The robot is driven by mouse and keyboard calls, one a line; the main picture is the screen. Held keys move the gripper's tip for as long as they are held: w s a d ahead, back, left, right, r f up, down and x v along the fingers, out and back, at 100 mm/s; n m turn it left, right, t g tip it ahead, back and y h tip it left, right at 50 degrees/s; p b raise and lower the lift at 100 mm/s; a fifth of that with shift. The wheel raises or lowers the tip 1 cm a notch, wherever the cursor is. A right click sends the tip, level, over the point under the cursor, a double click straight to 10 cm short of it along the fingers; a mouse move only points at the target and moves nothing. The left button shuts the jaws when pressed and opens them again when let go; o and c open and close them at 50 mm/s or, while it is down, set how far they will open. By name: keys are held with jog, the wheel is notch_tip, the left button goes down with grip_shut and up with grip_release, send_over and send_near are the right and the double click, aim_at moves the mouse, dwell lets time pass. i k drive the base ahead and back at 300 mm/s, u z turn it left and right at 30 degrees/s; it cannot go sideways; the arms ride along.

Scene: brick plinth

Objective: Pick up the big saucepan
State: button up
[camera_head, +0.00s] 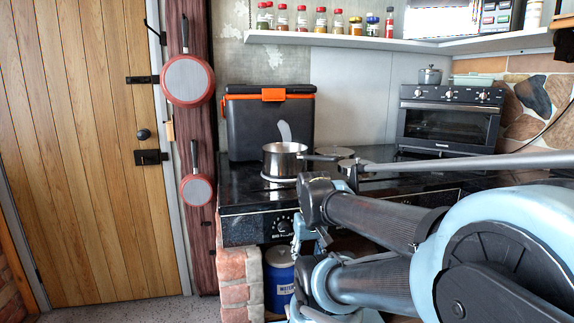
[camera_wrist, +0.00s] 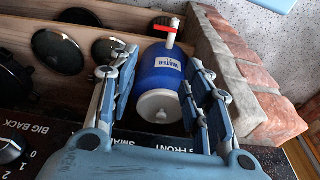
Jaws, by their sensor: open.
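A steel saucepan (camera_head: 283,160) stands upright on the left part of the black hob, its dark handle pointing right. It is the only saucepan I see on the hob; its size label cannot be read. My gripper (camera_head: 306,235) is low in front of the hob's front edge, below and slightly right of the saucepan, partly hidden by my arm. In the wrist view my gripper (camera_wrist: 164,62) is open, its fingers apart with nothing held. The saucepan does not show in the wrist view.
A blue water canister (camera_wrist: 162,75) stands beyond my fingers, beside a brick pillar (camera_wrist: 235,75); the canister also shows under the hob (camera_head: 278,280). A black cool box (camera_head: 268,125) is behind the saucepan. A toaster oven (camera_head: 450,120) stands right. Red pans (camera_head: 187,80) hang left.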

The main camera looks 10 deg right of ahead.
aim_at(286, 159)
jog(key=z, duration=0.05)
jog(key=k, duration=1.65)
jog(key=z, duration=0.95)
jog(key=i, duration=1)
jog(key=u, duration=0.1)
